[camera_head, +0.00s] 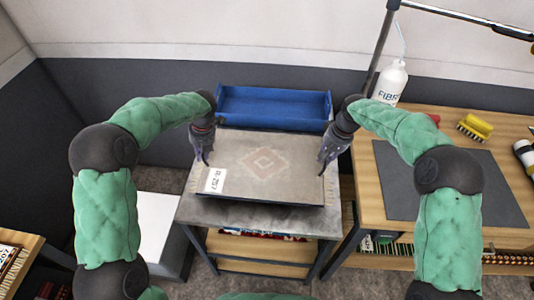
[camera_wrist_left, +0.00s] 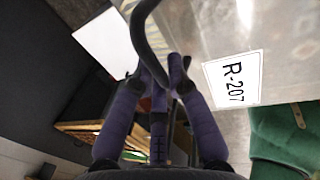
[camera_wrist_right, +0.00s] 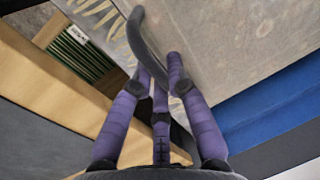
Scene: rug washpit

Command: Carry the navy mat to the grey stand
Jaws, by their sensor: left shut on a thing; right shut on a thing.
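The mat (camera_head: 255,182) looks greyish with a faded diamond, a dark edge and a white R-207 label; navy shows little. It lies flat over the top of the grey stand (camera_head: 268,220); I cannot tell whether it touches. My left gripper (camera_head: 206,156) is shut at its left edge, with a dark curved handle at the fingers in the left wrist view (camera_wrist_left: 163,70). My right gripper (camera_head: 326,162) is shut at its right edge, with a similar dark handle in the right wrist view (camera_wrist_right: 158,70). The fingers partly hide both handles.
A blue bin (camera_head: 273,107) is behind the mat. A wooden bench (camera_head: 364,200) with a dark pad, a white bottle (camera_head: 391,82) and a yellow brush (camera_head: 475,127) is close on the right. A white block (camera_head: 158,228) stands at the left.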

